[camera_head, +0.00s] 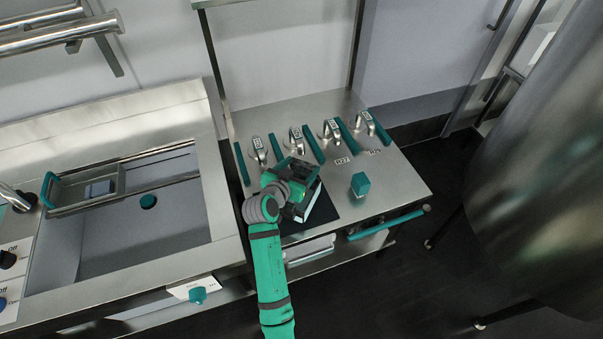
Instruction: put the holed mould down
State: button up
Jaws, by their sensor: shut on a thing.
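My gripper (298,204) is over the front left of the steel press table, with my green arm reaching up from the bottom of the picture. It is shut on a pale-edged piece (313,199), which I take to be the holed mould. The gripper and wrist hide most of it, and no holes can be made out. The piece is over a black square (325,212) on the table top. I cannot tell whether it touches the surface or hangs just above it.
A teal block (360,184) stands on the table (398,183) to the right. Several metal handles with teal bars line the back. A sink (150,235) with a small tray (91,187) is at left. A large steel tank (550,150) stands at right.

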aim_at(303, 173)
jog(key=f, duration=0.3)
jog(key=shift+w+d+f, duration=0.15)
jog(key=shift+d, duration=0.3)
jog(key=o, duration=1.9)
jog(key=shift+f, duration=0.1)
jog(key=v, duration=1.2)
jog(key=shift+a, duration=0.25)
jog(key=shift+d, duration=0.1)
